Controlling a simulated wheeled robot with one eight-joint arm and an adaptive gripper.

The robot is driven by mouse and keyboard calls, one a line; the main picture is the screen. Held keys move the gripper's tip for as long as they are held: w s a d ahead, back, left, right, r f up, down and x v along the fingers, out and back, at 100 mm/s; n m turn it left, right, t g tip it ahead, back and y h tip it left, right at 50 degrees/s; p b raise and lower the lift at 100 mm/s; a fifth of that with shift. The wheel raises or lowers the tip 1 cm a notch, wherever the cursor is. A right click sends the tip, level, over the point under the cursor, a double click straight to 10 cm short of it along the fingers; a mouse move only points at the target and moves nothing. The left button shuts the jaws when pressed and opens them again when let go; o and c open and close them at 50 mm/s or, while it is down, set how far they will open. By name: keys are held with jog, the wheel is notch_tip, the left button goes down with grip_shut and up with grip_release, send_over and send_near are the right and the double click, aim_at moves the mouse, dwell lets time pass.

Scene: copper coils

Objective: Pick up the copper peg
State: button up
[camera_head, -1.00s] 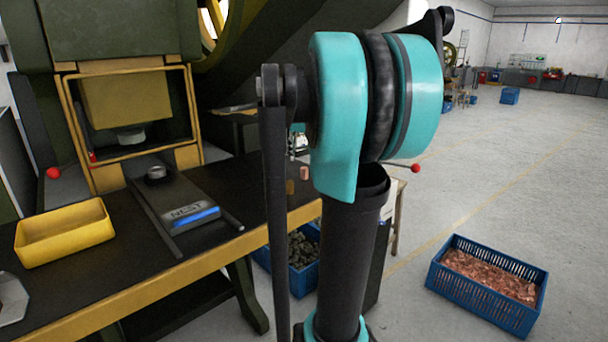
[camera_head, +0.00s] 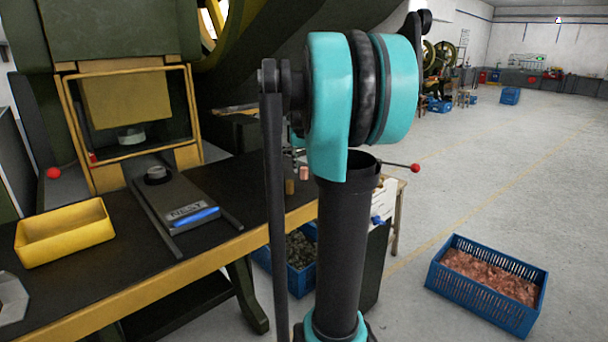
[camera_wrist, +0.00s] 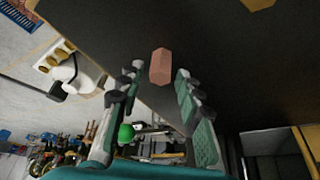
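The copper peg (camera_wrist: 160,67) is a small pinkish faceted piece on the dark table top. In the wrist view it shows near the middle, between and slightly beyond the fingertips. My gripper (camera_wrist: 160,74) is open, one finger on each side of the peg, with visible gaps and nothing held. In the head view the pinkish peg (camera_head: 304,173) stands near the table's right end, just left of my arm. My gripper is mostly hidden behind my arm there.
A second, tan-gold peg (camera_head: 289,186) stands close by; it also shows at the wrist view's top edge (camera_wrist: 257,4). A yellow tray (camera_head: 65,238) and a nest fixture (camera_head: 183,198) sit left on the table (camera_head: 110,280). A blue crate (camera_head: 480,310) stands on the floor.

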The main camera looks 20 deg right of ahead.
grip_shut()
jog(key=shift+r, duration=0.1)
